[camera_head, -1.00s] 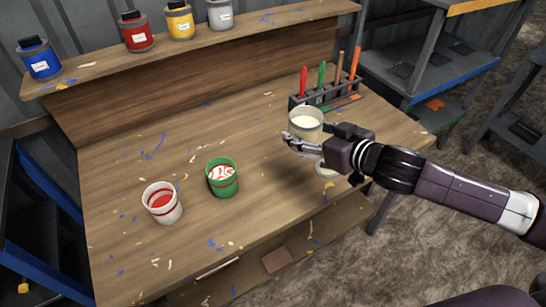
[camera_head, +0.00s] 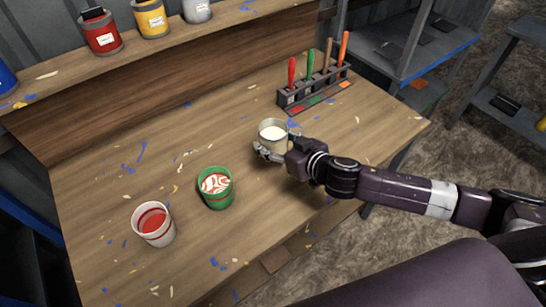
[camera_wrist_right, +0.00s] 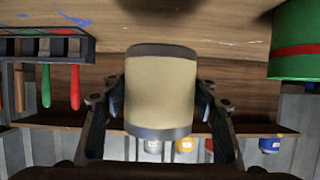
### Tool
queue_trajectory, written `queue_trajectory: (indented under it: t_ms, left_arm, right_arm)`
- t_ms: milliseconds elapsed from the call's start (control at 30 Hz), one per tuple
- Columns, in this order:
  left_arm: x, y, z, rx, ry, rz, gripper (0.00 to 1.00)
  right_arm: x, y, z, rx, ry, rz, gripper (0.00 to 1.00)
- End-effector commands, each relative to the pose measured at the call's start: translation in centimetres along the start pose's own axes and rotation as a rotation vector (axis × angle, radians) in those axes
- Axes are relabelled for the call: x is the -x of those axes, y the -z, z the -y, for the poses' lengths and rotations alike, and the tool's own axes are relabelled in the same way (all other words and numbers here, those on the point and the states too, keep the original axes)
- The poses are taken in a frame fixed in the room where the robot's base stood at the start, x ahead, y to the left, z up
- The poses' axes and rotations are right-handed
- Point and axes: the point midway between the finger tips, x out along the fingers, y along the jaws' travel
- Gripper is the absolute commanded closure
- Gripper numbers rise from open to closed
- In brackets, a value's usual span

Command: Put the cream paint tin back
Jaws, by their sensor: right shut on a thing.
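The cream paint tin (camera_head: 273,137), a pale cylinder with grey rims and cream paint inside, is upright near the middle right of the workbench. My right gripper (camera_head: 270,150) is shut on it from the near right side. In the right wrist view, which looks upside down, the tin (camera_wrist_right: 160,92) sits between the two fingers (camera_wrist_right: 160,110). I cannot tell whether its base touches the bench. My left gripper is not in view.
A green pot (camera_head: 215,189) and a white pot with red paint (camera_head: 153,226) stand left of the tin. A tool rack (camera_head: 315,88) stands behind right. The raised back shelf (camera_head: 260,22) holds red (camera_head: 101,33), yellow (camera_head: 151,20) and grey (camera_head: 197,10) tins, with free room at right.

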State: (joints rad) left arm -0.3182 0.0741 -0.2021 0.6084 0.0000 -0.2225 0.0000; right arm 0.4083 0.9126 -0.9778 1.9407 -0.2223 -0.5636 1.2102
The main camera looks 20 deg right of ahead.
Motion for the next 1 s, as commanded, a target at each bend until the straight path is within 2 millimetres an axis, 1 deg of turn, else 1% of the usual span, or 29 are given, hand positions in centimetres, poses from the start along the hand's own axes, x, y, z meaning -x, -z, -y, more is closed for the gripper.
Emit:
queue_trajectory:
  t_ms: [33,100,200,300,400,533,700,867,967,1000]
  left_arm:
    - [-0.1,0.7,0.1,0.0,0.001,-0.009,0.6]
    - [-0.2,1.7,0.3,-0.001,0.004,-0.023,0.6]
    - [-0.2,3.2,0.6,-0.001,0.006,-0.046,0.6]
    - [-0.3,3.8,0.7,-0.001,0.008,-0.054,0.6]
    - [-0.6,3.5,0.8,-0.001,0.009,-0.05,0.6]
    - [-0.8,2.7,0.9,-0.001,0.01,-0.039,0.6]
    - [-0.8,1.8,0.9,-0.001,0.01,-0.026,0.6]
    - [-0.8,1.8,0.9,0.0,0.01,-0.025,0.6]
    - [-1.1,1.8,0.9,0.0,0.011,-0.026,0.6]
    - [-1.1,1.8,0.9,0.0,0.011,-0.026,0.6]
  right_arm:
    - [-0.4,-0.9,0.0,0.001,0.0,-0.001,0.88]
    - [-0.8,-1.7,0.0,0.002,0.001,-0.002,0.88]
    - [-1.1,-2.4,0.0,0.002,0.001,-0.005,0.88]
    - [-1.4,-3.2,0.0,0.001,0.0,-0.003,0.88]
    - [-2.0,-4.8,0.0,0.0,0.001,0.0,0.88]
    - [-2.7,-6.2,0.0,0.001,0.001,-0.003,0.88]
    - [-2.8,-6.5,0.0,0.001,0.001,-0.004,0.88]
    - [-2.8,-6.5,0.0,0.001,0.001,-0.004,0.88]
    - [-2.9,-6.9,0.0,0.001,0.001,-0.003,0.88]
    - [-2.9,-7.0,0.0,0.001,0.0,0.0,0.44]
